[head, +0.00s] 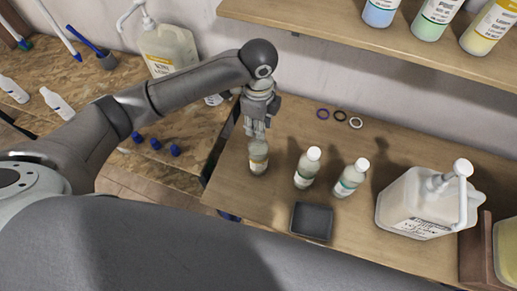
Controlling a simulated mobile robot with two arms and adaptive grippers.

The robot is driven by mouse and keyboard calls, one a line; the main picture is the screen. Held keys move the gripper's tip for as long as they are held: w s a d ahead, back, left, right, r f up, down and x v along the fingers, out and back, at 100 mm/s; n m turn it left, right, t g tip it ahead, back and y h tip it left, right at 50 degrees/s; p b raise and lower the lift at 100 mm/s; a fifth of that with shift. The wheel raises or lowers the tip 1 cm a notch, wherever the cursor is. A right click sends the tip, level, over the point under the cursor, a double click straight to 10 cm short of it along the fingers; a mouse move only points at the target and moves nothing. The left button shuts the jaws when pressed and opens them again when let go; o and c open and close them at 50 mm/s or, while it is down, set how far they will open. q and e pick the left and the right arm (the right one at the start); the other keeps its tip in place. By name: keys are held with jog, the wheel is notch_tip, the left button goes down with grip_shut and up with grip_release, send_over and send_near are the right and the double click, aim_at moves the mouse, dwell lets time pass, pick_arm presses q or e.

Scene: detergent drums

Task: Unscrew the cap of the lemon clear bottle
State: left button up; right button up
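A small clear bottle with a yellowish label (258,161) stands upright on the wooden bench, directly below my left gripper (257,130). Its label is too small to read, but its yellow tone fits lemon. The gripper points down with its fingertips at the bottle's top. The cap is hidden or too small to make out, and I cannot tell whether the fingers are closed on it. Two similar bottles with white caps and greenish labels, one in the middle (307,169) and one at right (350,179), stand to its right. My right gripper is not in view.
A dark square tray (312,221) lies in front of the bottles. A large pump jug (420,206) stands at right. Three rings (339,115) lie behind. A shelf (390,45) with large bottles overhangs the back. Blue caps (156,144) lie on the left board.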

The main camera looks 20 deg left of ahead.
pick_arm(q)
jog(key=shift+r, duration=0.6)
jog(key=shift+r, duration=0.2)
jog(key=shift+r, duration=3.35)
jog(key=shift+f, duration=0.1)
jog(key=s+a+f+n+b, duration=0.3)
jog(key=s+f+n+b, duration=0.1)
jog(key=n+b, duration=0.3)
jog(key=s+a+f+n+b, duration=0.3)
jog(key=f+n+b, duration=0.4)
jog(key=n, duration=0.5)
jog(key=shift+s+f+n, duration=0.25)
jog(key=shift+s+n, duration=0.05)
jog(key=shift+s, duration=0.2)
